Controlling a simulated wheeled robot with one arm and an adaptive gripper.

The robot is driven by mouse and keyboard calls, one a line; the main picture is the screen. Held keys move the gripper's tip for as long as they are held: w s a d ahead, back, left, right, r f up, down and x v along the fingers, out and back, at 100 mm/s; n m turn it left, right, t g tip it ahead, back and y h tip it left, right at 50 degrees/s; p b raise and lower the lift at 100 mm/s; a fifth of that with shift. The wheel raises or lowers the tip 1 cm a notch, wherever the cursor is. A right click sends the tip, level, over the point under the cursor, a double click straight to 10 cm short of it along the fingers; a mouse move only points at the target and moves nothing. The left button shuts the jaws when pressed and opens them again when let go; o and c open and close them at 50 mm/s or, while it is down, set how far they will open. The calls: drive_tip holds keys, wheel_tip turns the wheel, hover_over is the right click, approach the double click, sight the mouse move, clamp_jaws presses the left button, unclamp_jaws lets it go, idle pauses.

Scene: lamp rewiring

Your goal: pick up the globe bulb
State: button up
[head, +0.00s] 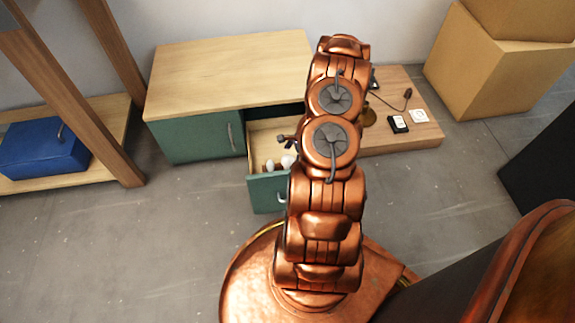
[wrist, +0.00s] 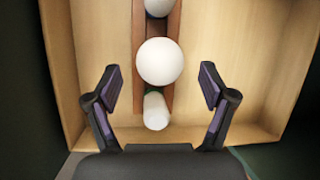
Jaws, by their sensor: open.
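The globe bulb (wrist: 160,62) is a large white ball in a brown wooden holder (wrist: 172,38) inside the open drawer. My gripper (wrist: 160,80) is open and empty, with its two dark fingers apart to the left and right of the globe bulb, touching nothing that I can see. A white tubular bulb (wrist: 156,112) lies nearer to my palm, and another pale round bulb (wrist: 158,7) is cut off at the top. In the head view, small white bulbs (head: 288,161) show in the drawer, partly hidden by my arm.
The open drawer (head: 267,190) juts from a green cabinet with a wooden top (head: 225,75). Its pale wooden walls (wrist: 60,70) surround the bulbs. A low wooden shelf (head: 425,132) at the right bears a black plug or socket (head: 398,124) and a white plate (head: 420,116).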

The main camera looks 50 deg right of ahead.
drive_tip(key=b+x, duration=0.1)
drive_tip(key=x, duration=0.2)
drive_tip(key=shift+w+a+f, duration=0.1)
drive_tip(key=shift+f, duration=0.15)
drive_tip(key=shift+c, duration=0.5)
